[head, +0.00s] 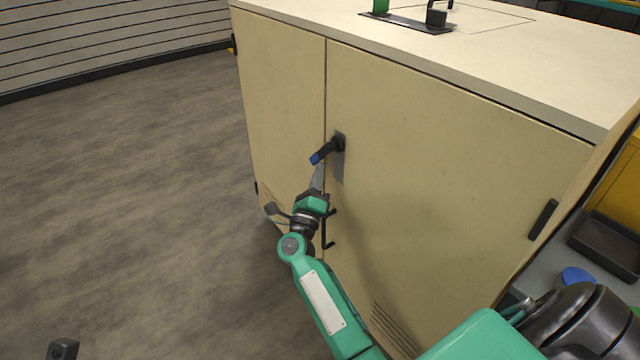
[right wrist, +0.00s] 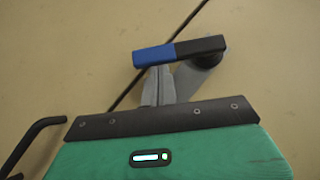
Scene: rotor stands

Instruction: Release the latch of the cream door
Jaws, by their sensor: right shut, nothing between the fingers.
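The cream door (head: 440,160) is the front panel of a large cream cabinet and sits flush beside the panel to its left. Its latch is a dark lever (head: 334,146) with a blue end (head: 316,158), on a grey plate by the seam. The lever points left and slightly down in the head view. It also shows in the right wrist view (right wrist: 198,48), with its blue end (right wrist: 153,56) over the seam. My right gripper (head: 319,168) is shut and empty, its fingertips (right wrist: 160,70) just under the blue end. I cannot tell whether they touch it.
A black pull handle (head: 328,232) is below the latch, close to my right gripper. A dark hinge (head: 543,219) is at the door's right edge. A dark tray (head: 608,247) stands at the far right. The floor left of the cabinet is clear.

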